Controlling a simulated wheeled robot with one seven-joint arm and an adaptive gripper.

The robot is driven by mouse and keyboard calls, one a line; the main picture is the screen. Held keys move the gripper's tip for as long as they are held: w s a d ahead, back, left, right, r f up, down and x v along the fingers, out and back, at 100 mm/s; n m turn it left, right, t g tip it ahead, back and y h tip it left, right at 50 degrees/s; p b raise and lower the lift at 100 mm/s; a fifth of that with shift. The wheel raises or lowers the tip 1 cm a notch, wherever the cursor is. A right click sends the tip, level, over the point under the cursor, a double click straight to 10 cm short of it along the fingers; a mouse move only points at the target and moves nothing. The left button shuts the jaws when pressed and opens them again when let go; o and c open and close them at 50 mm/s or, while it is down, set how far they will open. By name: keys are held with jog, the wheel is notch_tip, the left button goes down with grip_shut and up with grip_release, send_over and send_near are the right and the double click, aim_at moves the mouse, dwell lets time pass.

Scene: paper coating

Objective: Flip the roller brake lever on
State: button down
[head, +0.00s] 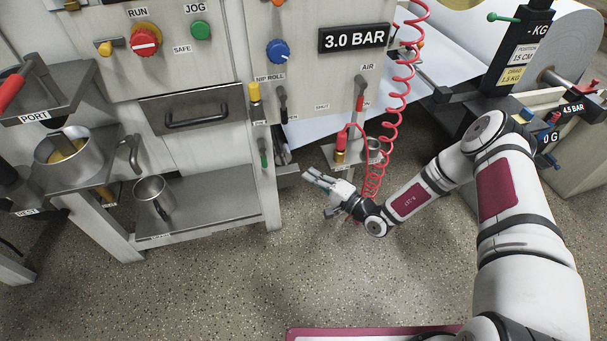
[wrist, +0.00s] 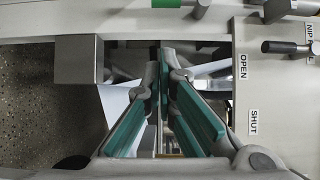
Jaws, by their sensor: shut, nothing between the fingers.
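I cannot tell for certain which part is the roller brake lever. A green-tipped lever (head: 503,17) stands out by the large paper roll (head: 565,40) at the upper right, beside the black "- KG" post (head: 512,50). My gripper (head: 312,175) is well to the left and lower, in front of the machine's lower frame, far from that lever. In the wrist view its teal-padded fingers (wrist: 163,65) come together at the tips with nothing held. A green-handled lever (head: 264,152) is on the frame to the left of my gripper.
A red coiled air hose (head: 402,75) hangs close to my gripper and forearm. The machine panel has RUN, JOG and NIP ROLL controls. OPEN (wrist: 243,67) and SHUT (wrist: 254,122) labels show in the wrist view. Metal pots (head: 155,195) stand at left.

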aim_at(263, 154)
jog(key=w+a+b, duration=0.3)
jog(key=w+a, duration=0.2)
jog(key=a, duration=0.5)
jog(key=shift+b, duration=0.35)
jog(key=shift+a, duration=0.15)
jog(key=shift+f, duration=0.1)
jog(key=shift+a+f+m+b, duration=0.15)
jog(key=shift+m+b, duration=0.15)
jog(key=shift+b, duration=0.35)
